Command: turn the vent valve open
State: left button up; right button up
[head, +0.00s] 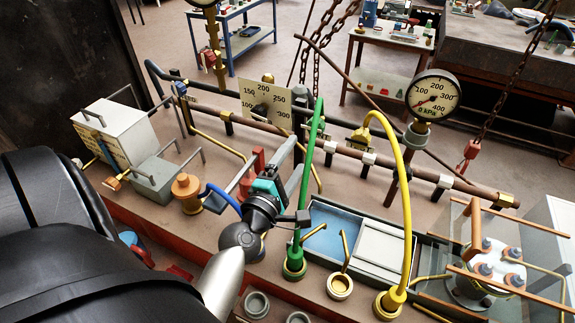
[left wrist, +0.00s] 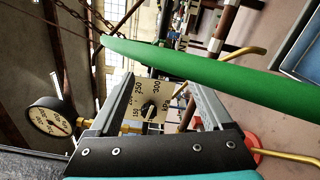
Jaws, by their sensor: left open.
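No label marks the vent valve, so I cannot tell for sure which part it is. A red fitting (head: 248,168) stands on the bench, partly hidden behind my left gripper (head: 297,150). A red part (left wrist: 252,142) also shows beside the right finger in the left wrist view. A cream dial plate (head: 277,97) with a dark knob (head: 261,111) stands further back. In the left wrist view the plate (left wrist: 167,91) and knob (left wrist: 149,110) appear between and beyond the spread fingers (left wrist: 153,83). My left gripper is open and empty. My right gripper is out of view.
A green hose (head: 310,150) arches close to my left gripper and crosses the left wrist view (left wrist: 200,66). A yellow hose (head: 406,190) and a blue tray (head: 330,226) lie to the right. A pipe (head: 330,145) with a round gauge (head: 433,96) runs behind.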

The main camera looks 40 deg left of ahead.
pick_arm(q)
jog(key=shift+b+v, duration=0.3)
jog(key=shift+v, duration=1.15)
